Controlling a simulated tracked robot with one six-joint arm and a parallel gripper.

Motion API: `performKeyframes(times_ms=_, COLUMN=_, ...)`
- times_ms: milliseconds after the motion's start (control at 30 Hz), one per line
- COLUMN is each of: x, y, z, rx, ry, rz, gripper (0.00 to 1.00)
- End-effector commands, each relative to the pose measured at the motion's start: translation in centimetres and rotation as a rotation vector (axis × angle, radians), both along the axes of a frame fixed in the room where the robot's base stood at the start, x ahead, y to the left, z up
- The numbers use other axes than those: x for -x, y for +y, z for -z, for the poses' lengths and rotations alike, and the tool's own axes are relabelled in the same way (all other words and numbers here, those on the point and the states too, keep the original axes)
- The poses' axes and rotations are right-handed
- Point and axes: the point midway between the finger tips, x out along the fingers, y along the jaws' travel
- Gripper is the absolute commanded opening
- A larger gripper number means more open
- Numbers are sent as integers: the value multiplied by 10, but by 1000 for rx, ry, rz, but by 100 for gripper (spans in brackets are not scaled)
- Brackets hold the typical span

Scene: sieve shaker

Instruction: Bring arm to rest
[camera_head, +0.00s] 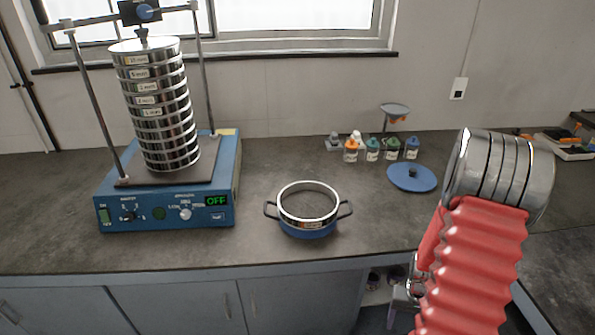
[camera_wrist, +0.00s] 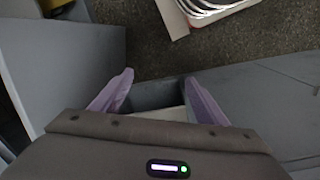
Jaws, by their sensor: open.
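My gripper (camera_wrist: 158,78) shows in the wrist view with its two purple fingers spread apart and nothing between them. Below the fingers are grey cabinet-like surfaces and a dark speckled floor. In the head view, my arm with its red bellows rises at the right, in front of the bench's front edge. My gripper cannot be made out clearly there.
A blue sieve shaker (camera_head: 165,208) with a tall sieve stack (camera_head: 160,105) stands on the dark bench (camera_head: 265,245) at the left. A blue pot with a sieve ring (camera_head: 308,226) sits mid-bench. A blue lid (camera_head: 412,178) and several small bottles stand further right.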

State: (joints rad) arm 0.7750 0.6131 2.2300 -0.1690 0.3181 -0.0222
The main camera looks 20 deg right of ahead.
Motion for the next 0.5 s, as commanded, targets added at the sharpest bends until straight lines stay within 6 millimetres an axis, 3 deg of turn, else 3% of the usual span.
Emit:
performKeyframes(times_ms=100, x=-7, y=14, z=-31, rx=0, ry=7, rz=-19, gripper=67)
performKeyframes(times_ms=500, x=-16, y=71, z=-121, rx=-6, ry=18, rz=-78, gripper=67)
